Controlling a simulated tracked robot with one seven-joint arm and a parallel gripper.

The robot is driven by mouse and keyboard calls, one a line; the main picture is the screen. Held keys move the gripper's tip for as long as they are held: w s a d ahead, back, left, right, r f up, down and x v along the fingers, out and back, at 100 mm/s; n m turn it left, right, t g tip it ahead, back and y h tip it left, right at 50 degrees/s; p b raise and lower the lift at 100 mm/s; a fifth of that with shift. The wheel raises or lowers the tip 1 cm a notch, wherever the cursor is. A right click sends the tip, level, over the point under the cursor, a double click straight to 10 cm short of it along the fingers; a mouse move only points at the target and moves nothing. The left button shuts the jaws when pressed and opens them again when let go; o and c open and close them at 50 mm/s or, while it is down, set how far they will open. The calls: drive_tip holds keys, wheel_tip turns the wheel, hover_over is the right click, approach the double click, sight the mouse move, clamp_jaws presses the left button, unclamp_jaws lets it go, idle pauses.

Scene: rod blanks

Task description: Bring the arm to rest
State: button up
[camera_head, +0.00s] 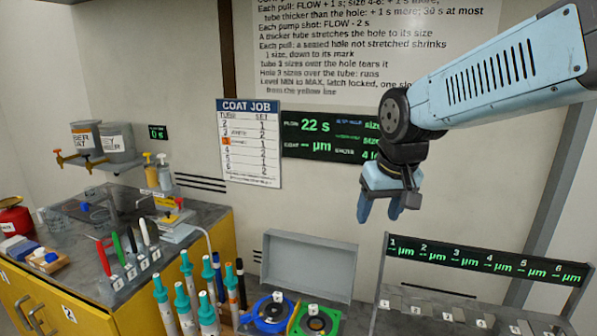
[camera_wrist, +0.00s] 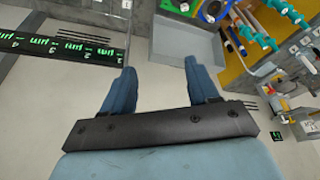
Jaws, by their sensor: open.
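My gripper (camera_head: 388,208) hangs from my blue arm at the upper right of the head view, fingers pointing down. It is in the air in front of the back wall, above the grey open tray and the numbered rack. In the wrist view my gripper (camera_wrist: 160,85) shows two blue fingers spread apart, with nothing between them but the pale wall behind. No object touches it.
A grey tray (camera_head: 308,262) and blue and green ring fixtures (camera_head: 268,312) stand below. A numbered rack (camera_head: 480,258) is at lower right. Teal-capped rods (camera_head: 184,300) stand beside a cluttered yellow bench (camera_head: 215,250) at left. Air around my gripper is clear.

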drive_tip(key=s+d+r+m+t, duration=0.1)
drive_tip(key=s+d+r+m, duration=0.1)
drive_tip(key=s+d, duration=0.5)
drive_tip(key=shift+s+d+t+h, duration=0.3)
drive_tip(key=shift+s+d+h, duration=0.1)
drive_tip(key=shift+s, duration=1.5)
